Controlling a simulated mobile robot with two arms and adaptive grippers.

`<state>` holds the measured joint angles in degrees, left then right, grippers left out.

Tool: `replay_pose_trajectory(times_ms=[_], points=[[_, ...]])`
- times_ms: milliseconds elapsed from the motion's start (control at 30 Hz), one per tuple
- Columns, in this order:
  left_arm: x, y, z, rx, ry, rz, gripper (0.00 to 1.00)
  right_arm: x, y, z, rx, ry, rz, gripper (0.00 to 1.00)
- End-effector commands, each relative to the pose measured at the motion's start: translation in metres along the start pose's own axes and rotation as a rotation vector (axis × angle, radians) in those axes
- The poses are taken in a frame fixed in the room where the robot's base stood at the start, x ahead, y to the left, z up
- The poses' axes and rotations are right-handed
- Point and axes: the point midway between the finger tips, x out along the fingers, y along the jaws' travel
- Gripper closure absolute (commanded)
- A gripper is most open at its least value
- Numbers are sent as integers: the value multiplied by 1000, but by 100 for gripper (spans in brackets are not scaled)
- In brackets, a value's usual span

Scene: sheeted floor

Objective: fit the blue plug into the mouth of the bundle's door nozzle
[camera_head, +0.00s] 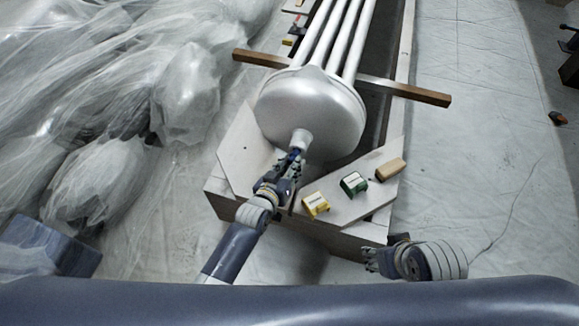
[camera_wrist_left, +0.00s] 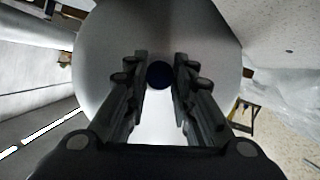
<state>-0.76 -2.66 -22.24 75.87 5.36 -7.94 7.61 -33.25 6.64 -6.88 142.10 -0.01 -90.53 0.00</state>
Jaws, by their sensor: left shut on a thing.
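The bundle is a pale grey drum (camera_head: 312,105) with several long white tubes running back from it. Its short door nozzle (camera_head: 301,137) sticks out of the near face. My left gripper (camera_head: 292,160) is right in front of the nozzle, shut on the blue plug. In the left wrist view, the plug (camera_wrist_left: 159,75) is a dark blue disc between the two fingers, in front of the pale drum. The plug is at or very near the nozzle mouth; I cannot tell if it is inside. My right gripper (camera_head: 370,259) is low at the right, apart from the bench; its fingers are too small to judge.
A wooden bar (camera_head: 420,94) crosses under the tubes. Plastic sheeting (camera_head: 100,120) heaps at the left; the right floor is mostly clear.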

Motion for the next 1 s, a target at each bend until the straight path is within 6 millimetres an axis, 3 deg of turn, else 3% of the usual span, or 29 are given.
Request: replay_pose_trajectory(times_ms=[800,833,900,933,1000], points=[[16,0,-7,0,1,0,100,4,2,2,-7,-1,6,60],[16,0,-7,0,1,0,75,4,2,2,-7,-1,6,60],[16,0,-7,0,1,0,59,4,2,2,-7,-1,6,60],[16,0,-7,0,0,0,53,4,2,2,-7,-1,6,60],[16,0,-7,0,0,0,53,4,2,2,-7,-1,6,60]])
